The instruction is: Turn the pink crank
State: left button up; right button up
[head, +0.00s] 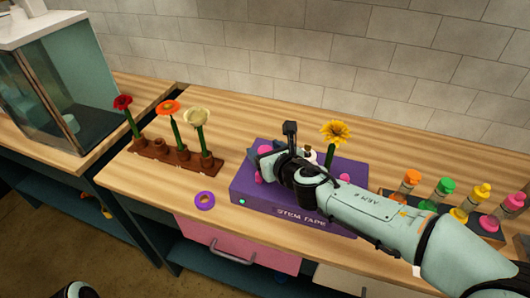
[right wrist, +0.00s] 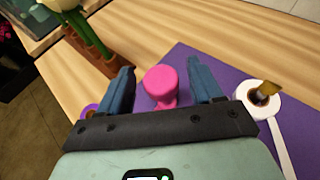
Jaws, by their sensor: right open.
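The purple stem tape box (head: 245,190) sits on the wooden counter. My right gripper (head: 257,157) reaches over its left end. In the right wrist view a pink knob (right wrist: 161,82), which looks like the crank's handle, stands between the two blue fingers. The fingers are open, with a visible gap on each side of the knob. In the head view, small pink parts (head: 261,178) show beside the gripper; my arm hides most of the crank.
A white tape roll (right wrist: 262,101) is at the box's right in the wrist view. A yellow flower (head: 336,132) stands behind my arm. A brown rack (head: 150,150) holds several flowers at left. A purple ring (head: 204,200) lies in front. Several capped bottles (head: 445,188) stand at right.

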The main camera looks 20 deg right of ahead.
jog(key=shift+w+f, duration=0.15)
jog(key=shift+w, duration=0.2)
jog(key=c, duration=1)
